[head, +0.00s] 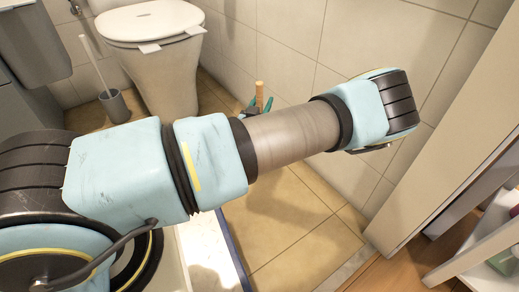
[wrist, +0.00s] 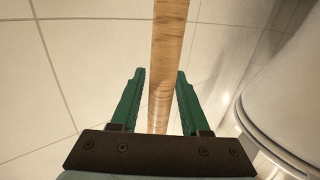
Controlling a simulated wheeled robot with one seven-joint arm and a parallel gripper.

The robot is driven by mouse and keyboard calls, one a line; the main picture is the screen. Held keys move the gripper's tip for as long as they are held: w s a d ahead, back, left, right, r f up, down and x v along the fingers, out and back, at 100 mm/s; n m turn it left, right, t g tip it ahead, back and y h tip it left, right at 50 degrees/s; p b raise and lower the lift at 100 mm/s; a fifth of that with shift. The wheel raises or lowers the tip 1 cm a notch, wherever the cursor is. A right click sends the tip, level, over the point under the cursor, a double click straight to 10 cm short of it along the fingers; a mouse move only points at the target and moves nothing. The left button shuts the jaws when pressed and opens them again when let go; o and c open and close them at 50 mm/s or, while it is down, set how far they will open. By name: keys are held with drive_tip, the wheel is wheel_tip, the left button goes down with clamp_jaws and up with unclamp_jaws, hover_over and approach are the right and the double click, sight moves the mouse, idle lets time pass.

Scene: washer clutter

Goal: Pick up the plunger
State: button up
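The plunger's wooden handle (wrist: 172,40) runs up and down through the middle of the wrist view. Its upper end (head: 259,92) shows in the head view, just beyond my arm. My gripper (wrist: 160,75) is open, with one green finger on each side of the handle. A gap shows between the handle and the left finger; the right finger is close to it, and I cannot tell whether they touch. In the head view, the green fingers (head: 258,106) show beside the handle, partly behind my forearm. The plunger's cup is hidden in both views.
A white toilet (head: 155,50) stands at the back left, with a toilet brush in a grey holder (head: 115,106) beside it. A tiled wall (head: 290,45) is close behind the handle. A door frame (head: 455,140) and white shelf (head: 480,250) are at the right. Tiled floor (head: 285,220) is clear.

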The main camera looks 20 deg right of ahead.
clamp_jaws()
idle(0.5)
